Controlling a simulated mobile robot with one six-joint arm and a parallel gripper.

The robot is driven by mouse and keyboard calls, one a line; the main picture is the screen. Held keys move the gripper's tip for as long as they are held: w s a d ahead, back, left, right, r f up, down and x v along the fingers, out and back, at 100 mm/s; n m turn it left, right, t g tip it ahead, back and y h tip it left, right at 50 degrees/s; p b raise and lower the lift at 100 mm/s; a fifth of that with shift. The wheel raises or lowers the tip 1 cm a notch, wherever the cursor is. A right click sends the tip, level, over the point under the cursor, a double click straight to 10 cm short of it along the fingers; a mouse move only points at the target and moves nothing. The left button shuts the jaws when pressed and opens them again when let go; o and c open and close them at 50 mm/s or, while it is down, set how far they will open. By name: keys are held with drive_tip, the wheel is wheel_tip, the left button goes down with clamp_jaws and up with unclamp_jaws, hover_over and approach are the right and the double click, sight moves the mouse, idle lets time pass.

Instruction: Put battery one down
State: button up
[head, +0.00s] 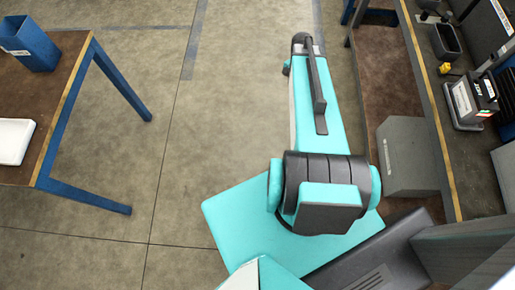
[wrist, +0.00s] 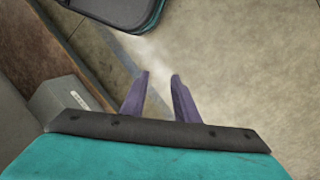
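My gripper (wrist: 160,76) shows in the wrist view as two purple fingers set apart. Nothing is held between them, and only floor lies beyond. In the head view I cannot make out the fingers; my arm hides them. A dark block with a pale label (head: 484,90), which may be a battery, sits at a grey device with a pale front (head: 462,102) on the right-hand bench. I cannot tell whether it is battery one. No battery shows in the wrist view.
The right bench (head: 437,120) also holds a dark open bin (head: 446,41). A grey box (head: 405,158) stands on its lower shelf. At left, a blue-legged table (head: 60,108) carries a blue container (head: 30,45) and a white tray (head: 14,140). Open floor lies between.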

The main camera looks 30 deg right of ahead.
drive_tip(key=s+a+f+n+g, duration=0.1)
drive_tip(key=s+a+f+n, duration=0.3)
drive_tip(key=a, duration=0.4)
drive_tip(key=s+a+f+n+g, duration=0.1)
drive_tip(key=s+a+f+n, duration=0.4)
drive_tip(key=a, duration=0.4)
drive_tip(key=s+a+f+n+g, duration=0.1)
drive_tip(key=s+a+f+n, duration=0.3)
drive_tip(key=a, duration=0.5)
drive_tip(key=s+n, duration=0.2)
drive_tip(key=s, duration=0.1)
drive_tip(key=shift+f+h, duration=0.3)
drive_tip(key=shift+h, duration=0.1)
drive_tip(key=shift+f+b, duration=0.75)
